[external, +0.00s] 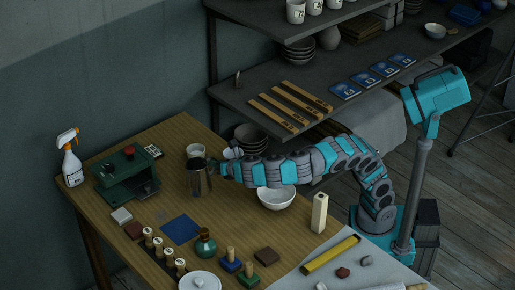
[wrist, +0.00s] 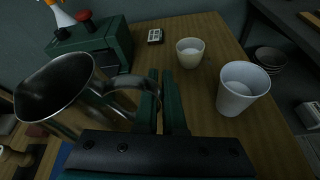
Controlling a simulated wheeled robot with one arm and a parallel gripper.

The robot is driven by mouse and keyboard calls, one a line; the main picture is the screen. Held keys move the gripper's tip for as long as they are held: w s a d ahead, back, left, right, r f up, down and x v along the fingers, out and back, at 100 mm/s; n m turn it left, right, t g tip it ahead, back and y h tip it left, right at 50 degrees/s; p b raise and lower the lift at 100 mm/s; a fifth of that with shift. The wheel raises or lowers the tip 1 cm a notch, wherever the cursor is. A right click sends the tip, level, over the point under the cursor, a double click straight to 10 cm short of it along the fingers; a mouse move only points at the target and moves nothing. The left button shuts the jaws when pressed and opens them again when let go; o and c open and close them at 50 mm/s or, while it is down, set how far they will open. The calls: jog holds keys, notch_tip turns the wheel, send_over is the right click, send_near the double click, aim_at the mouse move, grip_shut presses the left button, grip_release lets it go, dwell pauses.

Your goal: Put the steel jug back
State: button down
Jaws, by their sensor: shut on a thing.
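The steel jug (external: 200,180) is upright near the far part of the wooden table. It also shows large at the left of the wrist view (wrist: 62,92), open mouth up, its handle toward my gripper. My gripper (external: 214,168) is shut on the jug's handle; in the wrist view its green fingers (wrist: 160,88) close at the handle. I cannot tell whether the jug's base touches the table; its underside is hidden.
A cream cup (wrist: 190,53) and a white cup (wrist: 241,90) stand close to my fingers. A green machine (external: 127,172) is left of the jug. A white bowl (external: 276,198) sits below my arm.

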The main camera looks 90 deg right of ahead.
notch_tip(320, 180, down, 8)
jog(key=shift+b, duration=0.4)
jog(key=c, duration=1)
grip_release()
jog(key=shift+s+a+r+p, duration=0.25)
jog(key=shift+p, duration=0.05)
jog(key=shift+p+v, duration=2.7)
jog(key=shift+v, duration=2.85)
